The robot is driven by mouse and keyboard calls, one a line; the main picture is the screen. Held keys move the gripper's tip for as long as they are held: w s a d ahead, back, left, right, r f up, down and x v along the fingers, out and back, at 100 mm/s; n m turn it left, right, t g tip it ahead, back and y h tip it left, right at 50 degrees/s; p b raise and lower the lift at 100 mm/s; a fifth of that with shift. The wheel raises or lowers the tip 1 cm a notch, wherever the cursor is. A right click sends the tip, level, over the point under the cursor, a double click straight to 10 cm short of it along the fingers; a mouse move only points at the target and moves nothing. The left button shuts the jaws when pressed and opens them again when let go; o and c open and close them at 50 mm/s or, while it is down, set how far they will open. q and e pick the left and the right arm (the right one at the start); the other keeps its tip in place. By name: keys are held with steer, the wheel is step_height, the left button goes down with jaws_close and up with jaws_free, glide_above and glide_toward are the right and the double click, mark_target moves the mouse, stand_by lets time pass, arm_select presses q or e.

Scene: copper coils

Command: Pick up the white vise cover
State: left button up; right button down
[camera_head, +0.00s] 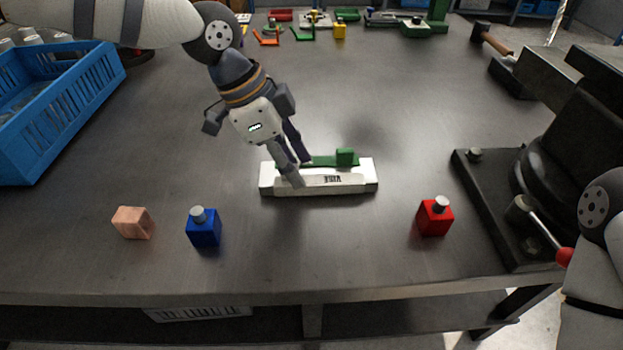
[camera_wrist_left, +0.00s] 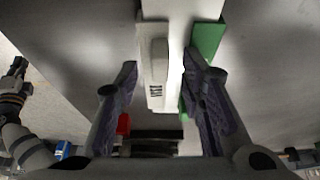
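The white vise cover (camera_head: 325,184) is a long bar with a dark label. It lies on the dark table in the middle of the head view, in front of a green part (camera_head: 345,157). In the left wrist view the cover (camera_wrist_left: 155,70) runs between the fingers of my left gripper (camera_wrist_left: 162,72), with the green part (camera_wrist_left: 207,40) along its right side. My left gripper (camera_head: 293,172) is open; its fingers reach down at the cover's left half. Contact cannot be told. My right gripper (camera_wrist_left: 16,70) shows small at the left wrist view's edge, its opening unclear.
A pink cube (camera_head: 132,222), a blue block (camera_head: 203,228) and a red block (camera_head: 435,216) stand near the front edge. A blue crate (camera_head: 62,110) is at left. A black vise (camera_head: 530,180) is at right. Several small parts lie at the back.

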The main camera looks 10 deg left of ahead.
arm_select(q)
steer(key=shift+r, duration=0.1)
steer(key=shift+c, duration=0.6)
jaws_close()
